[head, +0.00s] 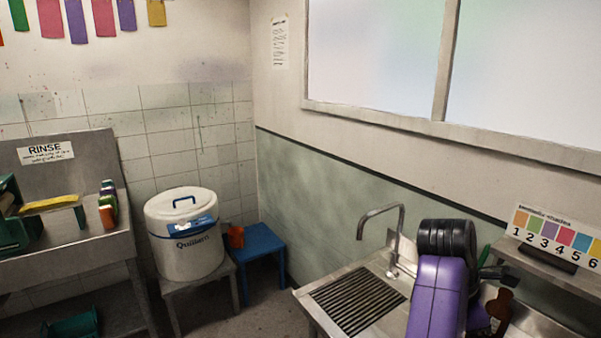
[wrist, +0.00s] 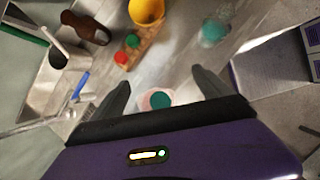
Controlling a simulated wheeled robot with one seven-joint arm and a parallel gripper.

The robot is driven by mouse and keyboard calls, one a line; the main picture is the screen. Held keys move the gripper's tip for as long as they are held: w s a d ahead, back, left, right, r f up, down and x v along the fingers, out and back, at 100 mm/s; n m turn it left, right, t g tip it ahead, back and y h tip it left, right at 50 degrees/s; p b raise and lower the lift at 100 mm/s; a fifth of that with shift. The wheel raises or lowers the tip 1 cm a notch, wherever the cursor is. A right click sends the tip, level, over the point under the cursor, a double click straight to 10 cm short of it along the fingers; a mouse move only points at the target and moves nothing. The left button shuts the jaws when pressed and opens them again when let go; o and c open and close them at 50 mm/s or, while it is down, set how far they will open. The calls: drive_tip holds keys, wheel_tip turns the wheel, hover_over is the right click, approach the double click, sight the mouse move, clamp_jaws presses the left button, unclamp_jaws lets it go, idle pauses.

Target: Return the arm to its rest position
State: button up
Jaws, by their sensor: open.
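My arm shows purple and black at the lower right of the head view, in front of the sink counter; its gripper end cannot be made out there. In the wrist view my gripper (wrist: 163,92) is open, its two dark fingers spread wide apart. A small pale pot with a teal top (wrist: 157,99) shows between the fingers, seemingly below on the steel counter (wrist: 180,50). I see no contact with it, and its lower part is hidden by my gripper's body.
In the wrist view, a yellow cup (wrist: 147,11), a wooden rack (wrist: 136,47) with red and green tops, a brown bottle (wrist: 86,28) and a blue-handled brush (wrist: 79,86) are close by.

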drive_tip(key=w+d+r+m+t+h, duration=0.35)
drive_tip(key=w+r+m+t, duration=0.2)
drive_tip(key=w+t, duration=0.35)
drive_tip(key=s+a+f+m+t+y+b, duration=0.35)
drive_tip(key=s+a+f+t, duration=0.2)
drive_tip(key=s, duration=0.45)
drive_tip(key=s+a+f+m+t+y+b, duration=0.2)
drive_tip(key=s+a+f+t+y, duration=0.3)
drive_tip(key=s, duration=0.5)
drive_tip(key=s+a+f+m+g+b, duration=0.1)
drive_tip(key=s+f+m, duration=0.1)
drive_tip(key=s, duration=0.7)
drive_tip(key=s+a+f+m+g+b, duration=0.1)
drive_tip(key=s+f, duration=0.3)
drive_tip(key=s, duration=0.6)
drive_tip(key=s+a+f+m+g+b, duration=0.2)
drive_tip(key=s+a+g, duration=0.1)
drive_tip(key=s, duration=0.7)
drive_tip(key=shift+a+f+m, duration=0.25)
drive_tip(key=shift+f+m, duration=0.05)
drive_tip(key=shift+f, duration=0.1)
